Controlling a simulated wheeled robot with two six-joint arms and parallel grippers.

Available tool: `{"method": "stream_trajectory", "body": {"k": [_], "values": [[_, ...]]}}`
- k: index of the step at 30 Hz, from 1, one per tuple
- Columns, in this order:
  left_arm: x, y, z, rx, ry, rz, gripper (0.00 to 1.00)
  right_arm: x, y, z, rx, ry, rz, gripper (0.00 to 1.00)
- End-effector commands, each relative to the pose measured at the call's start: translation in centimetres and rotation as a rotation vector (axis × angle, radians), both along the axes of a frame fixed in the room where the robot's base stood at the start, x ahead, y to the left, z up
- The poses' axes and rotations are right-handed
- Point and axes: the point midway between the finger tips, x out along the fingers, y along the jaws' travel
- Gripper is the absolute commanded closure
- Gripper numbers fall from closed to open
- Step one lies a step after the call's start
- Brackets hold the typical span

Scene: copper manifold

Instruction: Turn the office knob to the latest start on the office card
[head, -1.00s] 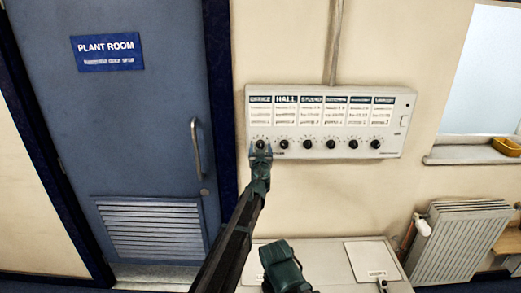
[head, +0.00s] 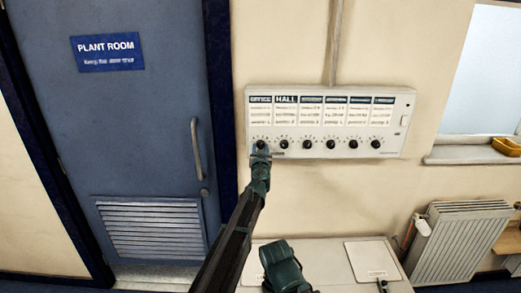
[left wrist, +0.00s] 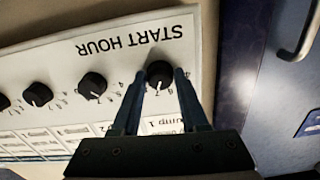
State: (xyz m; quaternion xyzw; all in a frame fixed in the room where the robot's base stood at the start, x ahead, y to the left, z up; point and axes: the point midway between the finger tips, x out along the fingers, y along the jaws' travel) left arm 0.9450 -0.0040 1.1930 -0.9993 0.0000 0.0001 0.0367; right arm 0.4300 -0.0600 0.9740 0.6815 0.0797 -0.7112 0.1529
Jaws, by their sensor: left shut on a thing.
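The office knob (head: 261,144) is a round black dial at the far left of the row on the pale control panel (head: 408,125). My left gripper (head: 260,153) is at this knob from below, its arm reaching up from the bottom. In the left wrist view the two fingers (left wrist: 160,76) are on either side of the black knob (left wrist: 159,70), shut on it.
Several more black knobs and cards run to the right, with the hall knob (head: 283,145) close by. A blue plant room door (head: 150,140) is at left. A pale cabinet top (head: 335,255) lies below, and a radiator (head: 460,240) stands at right.

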Motion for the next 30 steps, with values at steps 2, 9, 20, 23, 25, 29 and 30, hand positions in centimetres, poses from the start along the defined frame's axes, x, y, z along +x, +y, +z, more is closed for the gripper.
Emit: {"method": "stream_trajectory", "body": {"k": [2, 9, 20, 23, 25, 29, 30], "values": [[-0.01, 0.01, 0.0, 0.046, 0.0, 0.0, 1.0, 0.0, 0.0, 0.0, 0.0, 0.0, 0.0, 0.5], [-0.03, 0.05, 0.0, 0.213, 0.0, 0.0, 1.0, 0.0, 0.0, 0.01, 0.0, 0.0, 0.0, 0.5], [-0.03, 0.08, 0.02, 0.399, 0.0, 0.0, 1.0, 0.0, 0.0, 0.01, 0.0, 0.0, 0.0, 0.5], [-0.03, 0.08, 0.02, 0.425, 0.0, 0.0, 1.0, 0.0, 0.0, 0.02, 0.0, 0.0, 0.0, 0.5], [-0.03, 0.08, 0.02, 0.438, 0.0, 0.0, 1.0, 0.0, 0.0, 0.02, 0.0, 0.0, 0.0, 0.5], [-0.03, 0.07, 0.02, 0.449, 0.0, 0.0, 1.0, 0.0, 0.0, 0.02, 0.0, 0.0, 0.0, 0.5], [-0.04, 0.08, 0.02, 0.45, 0.0, 0.0, 1.0, 0.0, 0.0, 0.02, 0.0, 0.0, 0.0, 0.5]]}}
